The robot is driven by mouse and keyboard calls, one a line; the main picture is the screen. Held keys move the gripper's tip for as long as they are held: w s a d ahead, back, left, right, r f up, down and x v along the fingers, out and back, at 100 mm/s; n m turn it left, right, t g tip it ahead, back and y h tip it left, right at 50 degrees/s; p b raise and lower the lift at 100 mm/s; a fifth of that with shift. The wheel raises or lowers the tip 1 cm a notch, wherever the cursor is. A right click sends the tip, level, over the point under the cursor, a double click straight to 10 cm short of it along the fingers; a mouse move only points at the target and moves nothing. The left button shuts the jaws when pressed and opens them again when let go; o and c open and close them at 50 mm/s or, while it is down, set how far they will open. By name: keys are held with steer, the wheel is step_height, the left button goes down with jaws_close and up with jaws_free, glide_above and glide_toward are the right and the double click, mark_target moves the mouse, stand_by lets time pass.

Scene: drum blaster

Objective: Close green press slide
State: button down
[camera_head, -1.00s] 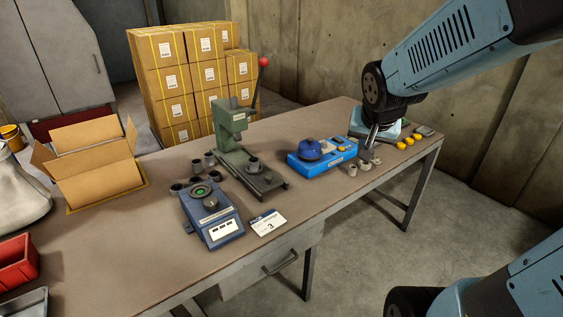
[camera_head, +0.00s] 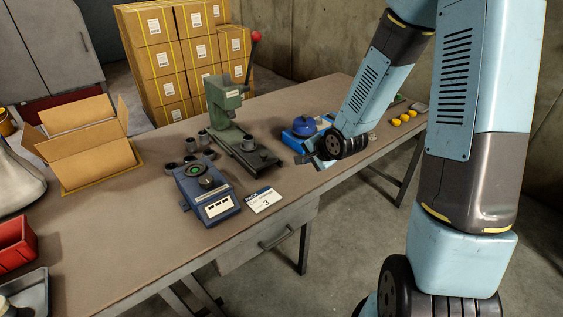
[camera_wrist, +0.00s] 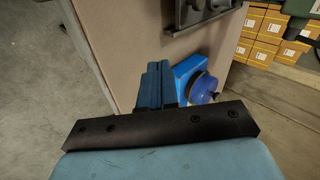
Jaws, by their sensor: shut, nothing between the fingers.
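The green press (camera_head: 222,98) stands on the table with its red-knobbed lever raised. In the wrist view, my closed fingers (camera_wrist: 157,72) point toward the tabletop. A dark plate (camera_wrist: 203,10), probably the slide end, shows at the top there.
The blue unit with a round dark-blue top (camera_head: 305,126) stands just behind my wrist, partly hidden. A blue-grey tester (camera_head: 205,190) and a white card (camera_head: 263,200) lie left of my gripper. Several yellow pieces (camera_head: 403,118) are at the right end.

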steer(key=shift+m+y, duration=0.4)
steer(key=shift+m, duration=0.1)
steer(key=x, duration=1.2)
steer(key=shift+s+a+f, duration=0.15)
steer(key=shift+s+a, duration=0.1)
steer(key=shift+a, duration=0.2)
steer(key=shift+w+a+r, duration=0.2)
steer(key=shift+w+a, duration=0.45)
steer(key=shift+w, duration=0.3)
steer(key=shift+w+a, duration=0.35)
steer(key=shift+w, duration=0.2)
